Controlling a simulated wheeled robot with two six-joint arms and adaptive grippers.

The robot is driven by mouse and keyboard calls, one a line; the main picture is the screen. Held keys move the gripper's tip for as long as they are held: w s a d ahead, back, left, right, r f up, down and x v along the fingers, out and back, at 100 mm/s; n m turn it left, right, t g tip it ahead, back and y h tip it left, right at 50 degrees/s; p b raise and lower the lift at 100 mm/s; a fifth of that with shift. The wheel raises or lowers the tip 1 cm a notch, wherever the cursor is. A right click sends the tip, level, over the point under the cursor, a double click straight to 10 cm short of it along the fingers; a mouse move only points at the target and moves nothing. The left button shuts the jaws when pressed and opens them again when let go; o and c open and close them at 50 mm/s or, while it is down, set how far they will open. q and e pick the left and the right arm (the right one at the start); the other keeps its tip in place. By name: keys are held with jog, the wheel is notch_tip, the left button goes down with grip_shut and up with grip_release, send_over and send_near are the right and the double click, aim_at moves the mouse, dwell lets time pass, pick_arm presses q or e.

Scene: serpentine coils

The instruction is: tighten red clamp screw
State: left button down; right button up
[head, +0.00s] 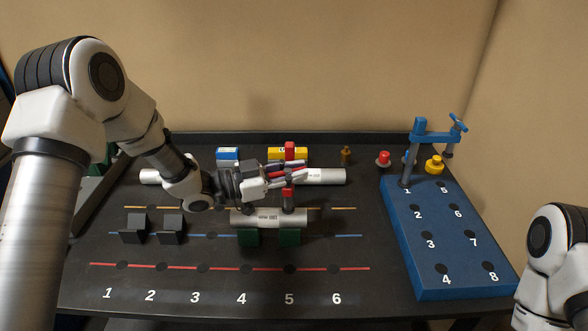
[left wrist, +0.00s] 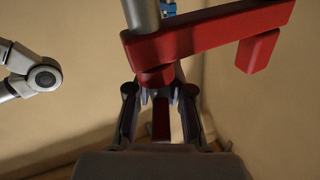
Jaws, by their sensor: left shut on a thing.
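The red clamp (head: 288,193) stands at the middle of the dark table, by the short grey pipe (head: 262,217). My left gripper (head: 296,173) reaches in from the left and hides much of the clamp. In the left wrist view, the clamp's red arm (left wrist: 205,33) crosses the upper part, with a grey post at its left. My left gripper (left wrist: 161,117) is shut there on a dark red part of the clamp. I cannot tell whether this part is the screw's handle. My right gripper is outside the views.
Black V-blocks (head: 172,227) stand left. A blue clamp (head: 431,134) rises from the numbered blue rack (head: 458,271) at right. Blue (head: 228,154) and yellow blocks stand at the back.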

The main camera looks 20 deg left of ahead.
pick_arm(q)
jog(key=shift+r+m+g+h, duration=0.1)
jog(key=shift+m+g+h, duration=0.4)
jog(key=shift+m+g, duration=0.25)
jog(key=c, duration=1.2)
grip_release()
jog(key=shift+a, duration=0.1)
jog(key=v, duration=1.2)
